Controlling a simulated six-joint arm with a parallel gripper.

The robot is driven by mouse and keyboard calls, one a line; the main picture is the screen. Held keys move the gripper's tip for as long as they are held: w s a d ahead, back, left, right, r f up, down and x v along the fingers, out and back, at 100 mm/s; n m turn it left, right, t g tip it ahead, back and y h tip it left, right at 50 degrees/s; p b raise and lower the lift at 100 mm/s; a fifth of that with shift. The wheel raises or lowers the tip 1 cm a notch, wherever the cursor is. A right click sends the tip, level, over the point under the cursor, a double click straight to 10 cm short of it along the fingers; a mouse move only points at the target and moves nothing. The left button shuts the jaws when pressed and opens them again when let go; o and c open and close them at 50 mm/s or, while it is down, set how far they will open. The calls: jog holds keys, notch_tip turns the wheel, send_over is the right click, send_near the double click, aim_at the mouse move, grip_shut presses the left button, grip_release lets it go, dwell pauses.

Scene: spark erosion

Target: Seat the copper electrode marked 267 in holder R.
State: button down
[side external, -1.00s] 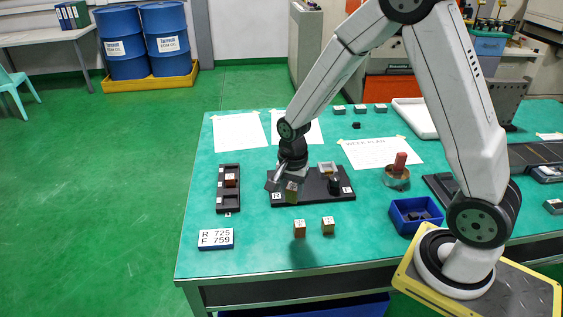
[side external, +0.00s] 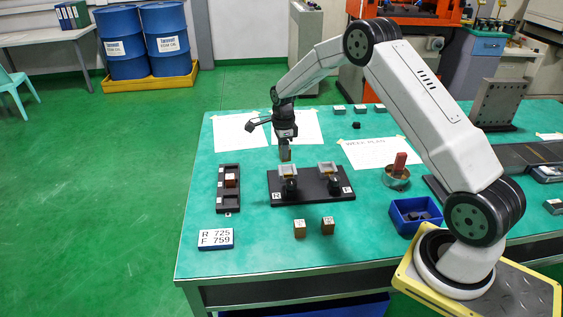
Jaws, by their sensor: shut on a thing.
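My gripper (side external: 285,146) is shut on a small brownish block (side external: 286,155). It holds the block upright, in the picture just above and behind the left holder; any mark on it is too small to read. The black base plate (side external: 312,197) carries two holders with pale, open-topped seats and dark knobs in front. The right holder (side external: 327,168) also looks empty. Two brown blocks with pale marked tops, one on the left (side external: 300,229) and one on the right (side external: 328,225), stand in front of the plate.
A black rack (side external: 229,201) at the left holds a reddish-brown block (side external: 231,181). A sign (side external: 216,239) reads R 725, F 759. A blue bin (side external: 415,215) and a round tin (side external: 396,179) with a red piece stand to the right. Paper sheets lie behind.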

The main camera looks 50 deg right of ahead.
aim_at(285, 173)
jog(key=shift+w+d+f+m, duration=0.1)
jog(key=shift+w+d+m, duration=0.15)
jog(key=shift+d, duration=0.25)
jog(key=shift+w+d+f+m, duration=0.1)
jog(key=shift+w+d+m, duration=0.1)
jog(key=shift+d+m, duration=0.25)
jog(key=shift+w+d+m, duration=0.2)
jog(key=shift+d, duration=0.4)
jog(key=shift+f, duration=0.2)
jog(key=shift+f, duration=3.35)
jog(key=shift+f, duration=0.25)
jog(key=shift+c, duration=1)
grip_release()
jog(key=shift+f, duration=0.1)
notch_tip(285, 173, up, 8)
